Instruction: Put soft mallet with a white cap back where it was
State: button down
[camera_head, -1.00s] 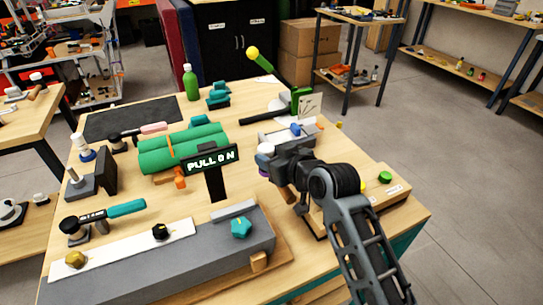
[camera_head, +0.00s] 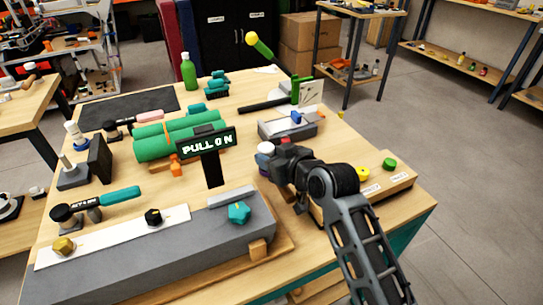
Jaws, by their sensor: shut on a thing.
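My gripper (camera_head: 276,163) is at the right of the workbench, shut on a mallet whose head shows at the jaws. The mallet's white cap (camera_head: 265,148) points up and left, with a purple band just under it. The jaws and wrist hide most of the mallet, and its handle cannot be made out clearly. A low wooden rack (camera_head: 400,181) with white labels, a yellow cap and a green cap stands to the right of my gripper, partly behind my arm.
A "PULL ON" sign (camera_head: 207,144) stands left of my gripper. A grey block (camera_head: 150,258) fills the front. Green rolls (camera_head: 165,150), a grey box (camera_head: 285,130) and a yellow-headed mallet (camera_head: 252,39) on a stand lie farther back. A teal-handled hammer (camera_head: 120,196) rests at left.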

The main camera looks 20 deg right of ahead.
jog(key=shift+f+b, duration=0.3)
jog(key=shift+f, duration=0.15)
jog(key=c, duration=0.5)
grip_release()
jog(key=shift+v, duration=3.9)
